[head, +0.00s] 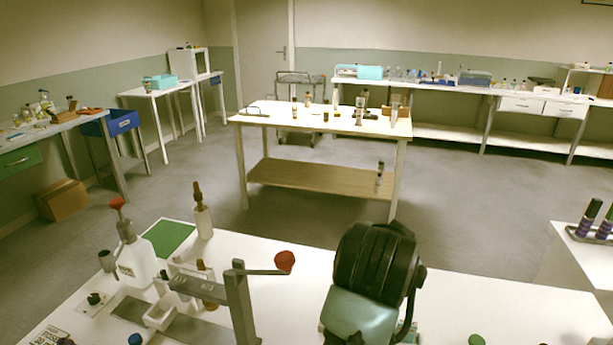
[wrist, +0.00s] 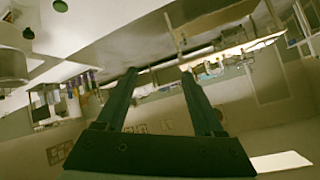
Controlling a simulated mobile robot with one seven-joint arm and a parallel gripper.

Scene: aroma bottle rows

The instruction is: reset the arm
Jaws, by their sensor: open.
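My gripper (wrist: 159,73) shows in the wrist view as two long dark fingers, spread apart with nothing between them. The wrist view is tilted, with the room appearing turned over. In the head view, the black and teal part of my arm rises over the near white table (head: 455,285); my fingertips cannot be made out there. The arm part hides some of the table behind it.
A white bottle with a red top (head: 137,262), a brown-capped bottle (head: 203,222) and a grey press with a red knob (head: 240,300) stand left of my arm. A green mat (head: 170,238) lies behind. A middle table (head: 290,112) holds several bottles. Open floor lies between.

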